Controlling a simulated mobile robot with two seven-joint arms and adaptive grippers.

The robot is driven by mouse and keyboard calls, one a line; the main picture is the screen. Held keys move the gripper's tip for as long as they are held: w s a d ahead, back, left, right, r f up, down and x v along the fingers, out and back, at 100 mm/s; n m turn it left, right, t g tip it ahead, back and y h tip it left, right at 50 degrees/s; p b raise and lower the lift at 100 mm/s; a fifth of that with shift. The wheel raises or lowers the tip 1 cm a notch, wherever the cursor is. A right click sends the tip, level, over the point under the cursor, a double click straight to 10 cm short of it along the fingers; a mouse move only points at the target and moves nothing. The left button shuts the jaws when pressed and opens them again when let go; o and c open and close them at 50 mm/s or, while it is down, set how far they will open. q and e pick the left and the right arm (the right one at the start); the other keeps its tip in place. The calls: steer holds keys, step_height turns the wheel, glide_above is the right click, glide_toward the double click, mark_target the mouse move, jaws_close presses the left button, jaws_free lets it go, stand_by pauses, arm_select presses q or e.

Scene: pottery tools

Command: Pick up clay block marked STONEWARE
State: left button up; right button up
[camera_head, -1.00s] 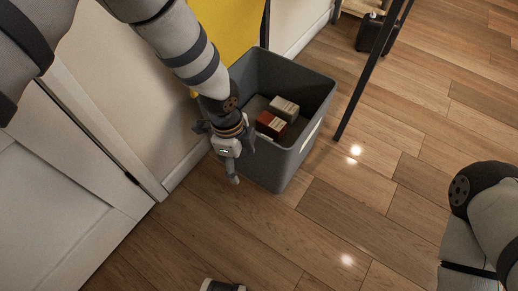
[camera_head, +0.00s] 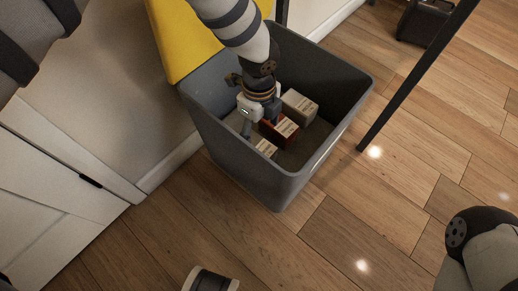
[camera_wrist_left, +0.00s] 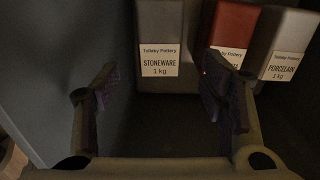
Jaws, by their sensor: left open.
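The clay block marked STONEWARE (camera_wrist_left: 160,52) is grey-brown with a pale label, and stands inside the grey bin (camera_head: 222,142). In the head view it seems to be the nearest block (camera_head: 266,148), partly hidden by my gripper; its label is too small to read there. My left gripper (camera_head: 261,124) is inside the bin above the blocks, open and empty. In the left wrist view its fingers (camera_wrist_left: 160,92) are spread, with the STONEWARE block ahead between them and apart from them. My right gripper is out of view.
A red block (camera_wrist_left: 232,26) stands right of STONEWARE, partly behind a finger, and a pale PORCELAIN block (camera_wrist_left: 284,45) is beyond it. The bin walls rise close around the gripper. A yellow panel (camera_head: 185,40) and a black post (camera_head: 415,75) stand near the bin.

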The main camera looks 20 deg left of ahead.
mark_target(257, 144)
arm_select(q)
steer(key=f+b, duration=0.1)
steer(key=f, duration=0.3)
steer(key=f+b, duration=0.2)
steer(key=f, duration=0.2)
steer(key=f+b, duration=0.1)
steer(key=f, duration=0.2)
steer(key=shift+w+a+f+b, duration=0.1)
steer(key=shift+a+f+b, duration=0.3)
steer(key=shift+r, duration=0.2)
steer(key=c, duration=1.4)
jaws_close()
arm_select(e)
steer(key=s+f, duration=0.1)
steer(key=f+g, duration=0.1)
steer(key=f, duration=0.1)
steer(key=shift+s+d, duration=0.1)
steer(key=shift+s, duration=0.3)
arm_select(q)
steer(key=shift+r, duration=0.15)
